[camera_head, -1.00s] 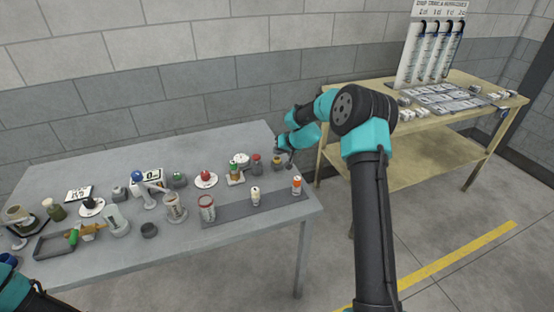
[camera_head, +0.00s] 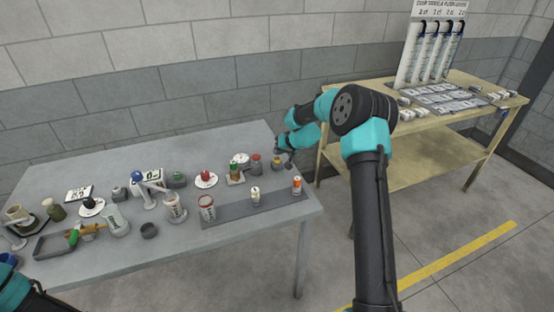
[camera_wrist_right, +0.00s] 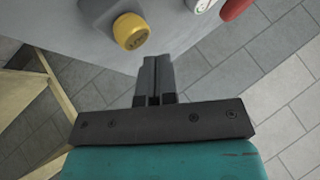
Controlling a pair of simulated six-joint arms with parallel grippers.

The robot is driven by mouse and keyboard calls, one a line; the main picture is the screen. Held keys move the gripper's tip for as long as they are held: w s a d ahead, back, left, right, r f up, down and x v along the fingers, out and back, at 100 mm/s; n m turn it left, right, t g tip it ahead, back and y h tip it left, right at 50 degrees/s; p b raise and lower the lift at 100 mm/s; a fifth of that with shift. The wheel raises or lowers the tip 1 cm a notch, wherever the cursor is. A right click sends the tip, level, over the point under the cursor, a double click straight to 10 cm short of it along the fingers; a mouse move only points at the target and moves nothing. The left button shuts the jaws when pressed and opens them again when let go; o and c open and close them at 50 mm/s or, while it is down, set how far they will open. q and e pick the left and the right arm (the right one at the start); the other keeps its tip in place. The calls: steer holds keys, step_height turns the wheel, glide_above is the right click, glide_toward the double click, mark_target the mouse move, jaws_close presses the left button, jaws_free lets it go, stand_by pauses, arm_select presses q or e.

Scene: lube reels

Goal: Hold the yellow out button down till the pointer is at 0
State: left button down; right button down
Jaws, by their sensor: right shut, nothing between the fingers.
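In the head view my right gripper (camera_head: 289,151) is at the table's back right corner, close to the button. A white round dial (camera_head: 240,159) stands left of the button; its pointer is too small to read. My left gripper is not in view.
Many small items crowd the table's left. A wooden bench (camera_head: 420,160) stands at right.

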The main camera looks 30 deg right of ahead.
mark_target(278, 158)
steer(key=shift+f, duration=0.1)
stand_by(0.6)
steer(key=shift+f, duration=0.3)
steer(key=shift+f, duration=0.5)
stand_by(2.2)
stand_by(1.0)
steer(key=shift+r, duration=0.95)
steer(key=shift+r, duration=0.1)
steer(key=shift+r, duration=2.4)
steer(key=shift+f, duration=0.1)
